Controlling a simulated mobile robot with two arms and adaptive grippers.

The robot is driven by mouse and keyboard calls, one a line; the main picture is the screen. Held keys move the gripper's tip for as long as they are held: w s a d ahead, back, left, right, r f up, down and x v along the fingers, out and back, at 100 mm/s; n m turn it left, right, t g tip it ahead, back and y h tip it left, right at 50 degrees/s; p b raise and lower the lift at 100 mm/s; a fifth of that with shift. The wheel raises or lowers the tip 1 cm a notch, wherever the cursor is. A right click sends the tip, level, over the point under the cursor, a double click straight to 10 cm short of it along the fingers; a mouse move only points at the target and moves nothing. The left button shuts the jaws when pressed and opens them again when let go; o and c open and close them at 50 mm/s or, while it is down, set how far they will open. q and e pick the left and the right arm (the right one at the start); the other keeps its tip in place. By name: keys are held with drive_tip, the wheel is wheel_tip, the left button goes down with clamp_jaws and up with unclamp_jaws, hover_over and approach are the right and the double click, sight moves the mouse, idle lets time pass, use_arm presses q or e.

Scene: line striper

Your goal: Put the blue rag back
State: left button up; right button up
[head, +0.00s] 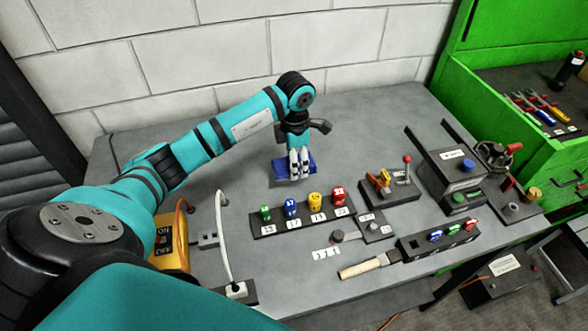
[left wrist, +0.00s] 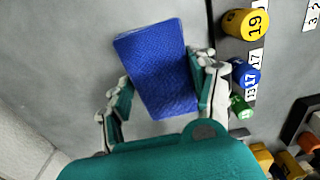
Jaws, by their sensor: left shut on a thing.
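The blue rag (head: 281,169) is a flat, textured blue rectangle at the middle of the grey workbench, seen in the head view just behind the row of numbered pegs. In the left wrist view the rag (left wrist: 160,65) lies between the two fingers. My left gripper (head: 299,164) points down and is shut on the rag, with a finger along each side. I cannot tell whether the rag touches the bench or is just above it. My right gripper is not in view.
A rack (head: 303,220) with green, blue, yellow and red numbered pegs stands close in front of the rag. A white cable (head: 222,240) arches at the left. A wood-handled tool (head: 363,267) and several fixtures fill the right. The bench behind the rag is clear.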

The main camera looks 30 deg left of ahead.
use_arm(q)
drive_tip(key=shift+f, duration=0.75)
wheel_tip(320, 180, down, 3)
drive_tip(key=shift+f+p, duration=0.1)
drive_tip(key=shift+p, duration=0.55)
drive_tip(key=shift+f, duration=0.35)
drive_tip(key=o, duration=1.1)
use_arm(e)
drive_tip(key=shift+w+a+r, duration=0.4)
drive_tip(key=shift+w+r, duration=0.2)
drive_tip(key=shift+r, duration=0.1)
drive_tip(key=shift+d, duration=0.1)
